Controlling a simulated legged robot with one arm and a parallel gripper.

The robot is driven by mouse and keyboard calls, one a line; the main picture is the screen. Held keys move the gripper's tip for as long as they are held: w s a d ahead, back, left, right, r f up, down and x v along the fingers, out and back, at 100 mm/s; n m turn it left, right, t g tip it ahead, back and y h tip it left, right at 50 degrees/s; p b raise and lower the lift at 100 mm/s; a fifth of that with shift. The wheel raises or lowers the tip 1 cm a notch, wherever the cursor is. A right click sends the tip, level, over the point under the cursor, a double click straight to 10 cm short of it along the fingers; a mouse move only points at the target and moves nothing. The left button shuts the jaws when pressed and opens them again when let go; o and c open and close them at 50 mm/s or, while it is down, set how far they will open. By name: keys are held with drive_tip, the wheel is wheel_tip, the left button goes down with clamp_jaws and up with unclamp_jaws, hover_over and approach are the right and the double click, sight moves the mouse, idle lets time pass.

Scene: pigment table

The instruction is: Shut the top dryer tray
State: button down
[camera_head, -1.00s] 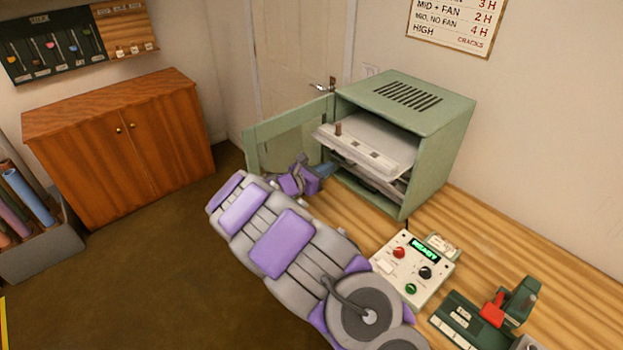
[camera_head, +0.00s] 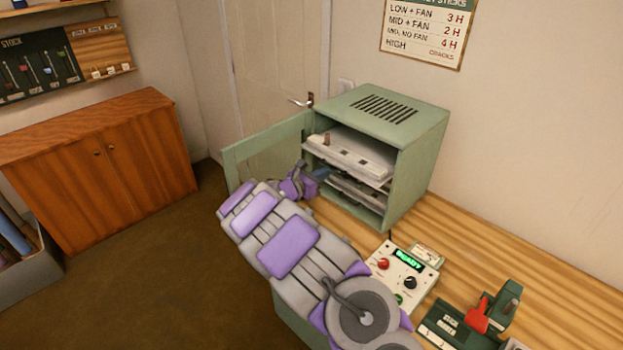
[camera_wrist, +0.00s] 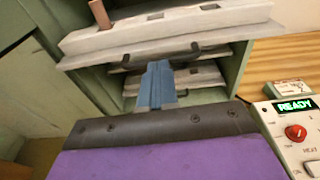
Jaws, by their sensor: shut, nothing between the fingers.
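The green dryer (camera_head: 413,165) stands on the wooden bench with its door (camera_head: 265,150) swung open to the left. The top dryer tray (camera_head: 350,155) is pulled partway out past the front opening, with a brown peg near its left end. In the wrist view the top tray (camera_wrist: 170,32) spans the upper part, above the fingers. Lower trays (camera_wrist: 178,82) sit further in. My gripper (camera_wrist: 158,68) is shut and empty, with its blue fingers below the top tray, in front of the lower trays. In the head view the gripper's tip is partly hidden behind my wrist.
A control box (camera_head: 403,271) with a lit READY display stands on the bench in front of the dryer. A dark green device with a red part (camera_head: 478,316) is to its right. A wooden cabinet (camera_head: 100,170) stands at the left, beyond open floor.

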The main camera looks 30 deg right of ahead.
approach(357, 149)
drive_tip(key=d+f, duration=0.2)
drive_tip(key=shift+w+d+p, duration=0.25)
drive_tip(key=shift+d+p, duration=0.05)
drive_tip(key=shift+d, duration=0.1)
drive_tip(key=shift+w+d+r, duration=0.1)
drive_tip(key=shift+d+r, duration=0.05)
drive_tip(key=shift+d, duration=0.1)
